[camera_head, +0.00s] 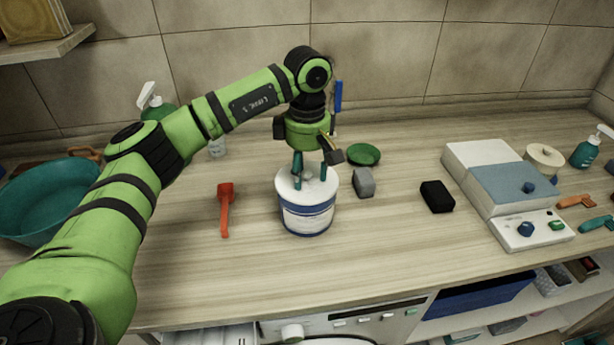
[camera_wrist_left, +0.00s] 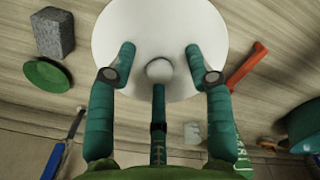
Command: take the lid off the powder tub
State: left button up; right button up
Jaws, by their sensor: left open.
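The powder tub (camera_head: 307,216) is a white cylinder with blue bands and a label, upright on the wooden counter. Its white lid (camera_head: 318,187) sits on top and has a round knob (camera_wrist_left: 159,70) at its middle. My left gripper (camera_head: 308,183) points down from above the lid. In the left wrist view the green fingers of my left gripper (camera_wrist_left: 159,55) are spread, one on each side of the knob, apart from it. I cannot tell whether the fingertips touch the lid surface. My right gripper is not in view.
A red scoop (camera_head: 226,208) lies left of the tub. A grey block (camera_head: 364,183), a green dish (camera_head: 363,154) and a black block (camera_head: 437,196) lie to the right. A teal basin (camera_head: 38,207) stands far left and a white-and-blue device (camera_head: 505,185) at right. The front counter is clear.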

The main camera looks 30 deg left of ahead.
pick_arm(q)
jog(key=shift+a, duration=0.1)
jog(key=c, duration=0.9)
jog(key=shift+c, duration=0.2)
